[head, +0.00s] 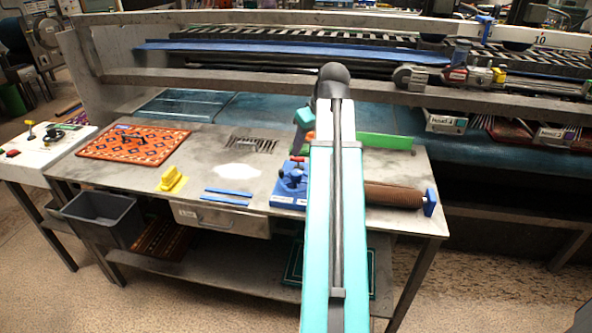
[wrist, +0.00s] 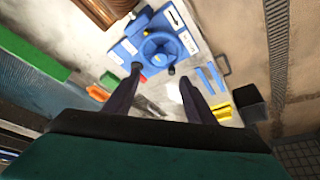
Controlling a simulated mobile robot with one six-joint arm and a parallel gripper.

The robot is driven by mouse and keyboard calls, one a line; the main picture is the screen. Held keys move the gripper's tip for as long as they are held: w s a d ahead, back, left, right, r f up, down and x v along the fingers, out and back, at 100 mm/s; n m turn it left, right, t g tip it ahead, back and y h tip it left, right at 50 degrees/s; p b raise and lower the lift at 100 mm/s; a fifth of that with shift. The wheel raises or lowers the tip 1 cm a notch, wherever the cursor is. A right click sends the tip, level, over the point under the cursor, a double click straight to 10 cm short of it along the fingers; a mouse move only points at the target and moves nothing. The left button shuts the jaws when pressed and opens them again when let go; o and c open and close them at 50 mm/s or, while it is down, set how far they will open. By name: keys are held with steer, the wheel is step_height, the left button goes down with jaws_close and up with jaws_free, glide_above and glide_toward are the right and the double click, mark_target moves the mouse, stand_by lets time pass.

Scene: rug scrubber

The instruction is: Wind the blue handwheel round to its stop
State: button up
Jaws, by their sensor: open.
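The blue handwheel (wrist: 159,47) sits on a blue base with white labels, seen from above in the wrist view. It has a ring rim and a small dark knob (wrist: 171,70) at its lower right edge. In the head view the blue base (head: 287,192) stands on the metal table, with its right side hidden behind my arm. My gripper (wrist: 160,77) is open and empty, its two dark fingers spread and pointing toward the wheel's near side. The fingers look apart from the wheel, though the left tip overlaps the base's edge in the picture. The head view does not show the fingers clearly.
A brown roller (head: 393,195) lies right of the base, and a green bar (head: 388,141) behind it. Blue strips (head: 228,192), a yellow scrubber (head: 172,180) and an orange patterned rug (head: 134,144) lie to the left. A grey bin (head: 103,218) stands below the table's left end.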

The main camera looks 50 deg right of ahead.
mark_target(296, 172)
steer(key=shift+p+x, duration=1.3)
steer(key=shift+x, duration=5.4)
steer(key=c, duration=1)
